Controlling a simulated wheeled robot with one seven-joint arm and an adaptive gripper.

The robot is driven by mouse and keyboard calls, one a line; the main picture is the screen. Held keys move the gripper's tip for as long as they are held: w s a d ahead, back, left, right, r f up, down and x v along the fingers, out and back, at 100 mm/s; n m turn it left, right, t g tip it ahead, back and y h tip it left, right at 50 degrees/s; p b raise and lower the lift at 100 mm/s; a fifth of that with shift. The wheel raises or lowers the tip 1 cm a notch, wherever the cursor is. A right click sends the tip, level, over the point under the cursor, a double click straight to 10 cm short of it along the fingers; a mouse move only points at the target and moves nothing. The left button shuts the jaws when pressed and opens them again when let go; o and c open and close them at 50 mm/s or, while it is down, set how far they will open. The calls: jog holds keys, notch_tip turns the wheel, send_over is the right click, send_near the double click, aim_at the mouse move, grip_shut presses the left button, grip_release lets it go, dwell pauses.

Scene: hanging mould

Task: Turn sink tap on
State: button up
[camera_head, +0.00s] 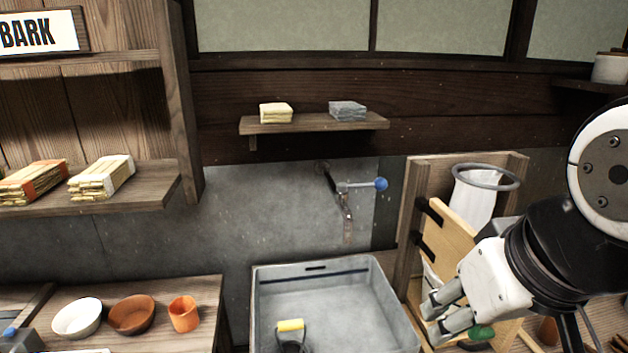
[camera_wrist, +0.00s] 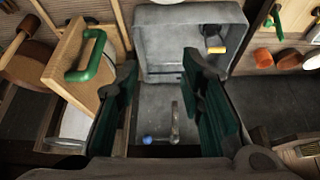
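The sink tap (camera_head: 345,205) is a metal spout on the grey wall above the sink, with a lever ending in a blue knob (camera_head: 381,184). In the wrist view the tap (camera_wrist: 174,126) and its blue knob (camera_wrist: 147,140) show low in the picture, between my fingers. The grey sink (camera_head: 382,300) stands below the tap. My gripper (camera_head: 432,318) is to the right of the sink in the head view, apart from the tap. In the wrist view my gripper (camera_wrist: 160,90) has its two fingers wide apart with nothing held between them.
A wooden frame (camera_head: 408,215) with a hooped white net (camera_head: 474,196) stands right of the sink. A green handle (camera_wrist: 90,58) is on a wooden board. A yellow-handled tool (camera_head: 291,325) is in the sink. Bowls (camera_head: 132,313) stand on the left counter. A shelf (camera_head: 310,124) holds folded cloths.

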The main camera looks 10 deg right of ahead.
jog(key=shift+w, duration=0.1)
jog(key=c, duration=0.5)
jog(key=shift+n+t+y, duration=0.3)
jog(key=shift+n+t, duration=0.3)
jog(key=shift+n, duration=0.3)
jog(key=w+r, duration=0.2)
jog(key=w, duration=0.4)
jog(key=w+r, duration=0.2)
jog(key=w, duration=0.4)
jog(key=w+r, duration=0.3)
jog(key=w, duration=0.4)
jog(key=shift+a+b, duration=0.3)
jog(key=shift+b, duration=0.1)
grip_shut()
jog(key=w+d, duration=0.1)
jog(key=w, duration=0.6)
jog(key=w+d+t+y, duration=0.1)
jog(key=w+d, duration=0.1)
jog(key=w, duration=0.5)
jog(key=w+d+r+n+t, duration=0.1)
jog(key=w+d, duration=0.1)
jog(key=w, duration=0.5)
jog(key=shift+w+d+y+b, duration=0.25)
jog(key=shift+y+b, duration=0.05)
jog(key=shift+b, duration=0.05)
